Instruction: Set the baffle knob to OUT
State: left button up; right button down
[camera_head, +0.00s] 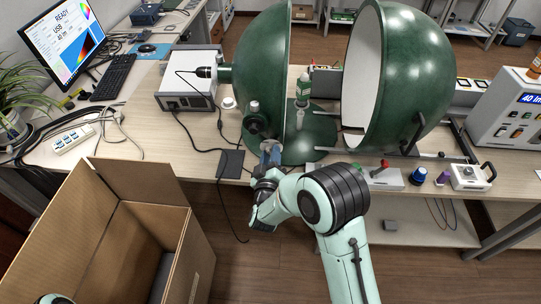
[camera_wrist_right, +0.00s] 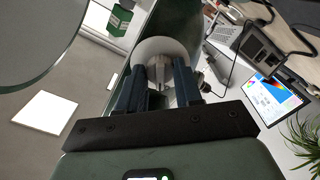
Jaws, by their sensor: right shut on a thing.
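The green sphere's left half (camera_head: 262,55) stands on the bench, with dark round fittings (camera_head: 254,124) low on its front. My right gripper (camera_head: 270,150) is at the sphere's lower front, just below and right of these fittings. In the right wrist view, the gripper's two dark fingers (camera_wrist_right: 158,82) close on a small grey piece, apparently the baffle knob (camera_wrist_right: 161,77), in front of a pale round disc (camera_wrist_right: 163,48). The fingers hide much of it. I cannot read any OUT mark or the knob's setting. My left gripper is not in view.
The sphere's right half (camera_head: 405,75) stands open with a gap between. An open cardboard box (camera_head: 125,215) is at the lower left. A grey unit with a red lever (camera_head: 383,178) lies along the bench's front edge.

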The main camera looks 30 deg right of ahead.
jog(key=c, duration=0.8)
grip_release()
jog(key=shift+o, duration=0.2)
jog(key=b+v, duration=0.1)
jog(key=v, duration=1.2)
jog(key=shift+s+a+b, duration=0.15)
jog(key=shift+b, duration=0.2)
jog(key=shift+f, duration=0.15)
